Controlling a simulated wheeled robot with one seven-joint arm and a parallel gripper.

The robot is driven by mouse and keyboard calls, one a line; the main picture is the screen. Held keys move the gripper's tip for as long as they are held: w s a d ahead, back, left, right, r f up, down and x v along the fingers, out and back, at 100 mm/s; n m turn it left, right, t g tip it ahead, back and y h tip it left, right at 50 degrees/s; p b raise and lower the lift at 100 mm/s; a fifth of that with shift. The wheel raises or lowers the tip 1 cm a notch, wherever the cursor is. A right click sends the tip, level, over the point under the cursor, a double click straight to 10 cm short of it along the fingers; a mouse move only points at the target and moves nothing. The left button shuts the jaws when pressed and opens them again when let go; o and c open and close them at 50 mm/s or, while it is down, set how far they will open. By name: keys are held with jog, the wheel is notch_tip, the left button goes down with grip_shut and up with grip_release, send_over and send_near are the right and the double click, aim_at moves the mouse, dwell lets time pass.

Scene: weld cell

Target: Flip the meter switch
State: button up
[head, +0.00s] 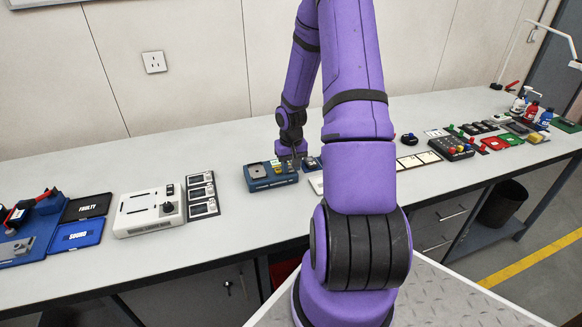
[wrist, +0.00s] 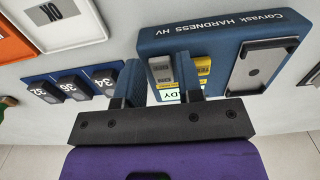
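The meter is a blue box labelled "Corvask HARDNESS HV" (wrist: 215,37), with a grey plate at its right in the wrist view. In the head view the meter (head: 272,184) sits on the bench, left of centre. A grey part (wrist: 159,70), possibly the switch, and yellow labels (wrist: 203,66) are at the meter's left end. A display reading partly "DY" is half covered by a finger. My gripper (wrist: 157,84) is over this end, fingers spread with nothing visibly held between them. In the head view my gripper (head: 291,153) is small; contact cannot be told.
A blue strip with blocks 34, 36 and 32 (wrist: 73,86) lies beside the meter. White and orange trays (wrist: 65,22) are beyond it. A white device (head: 149,210) and three small display units (head: 202,195) stand left on the bench. Bare bench separates them from the meter.

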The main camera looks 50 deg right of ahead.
jog(key=shift+f, duration=0.3)
grip_shut()
jog(key=shift+w+d+r+g+y, duration=0.15)
jog(key=shift+g+y, duration=0.25)
jog(key=shift+g, duration=0.3)
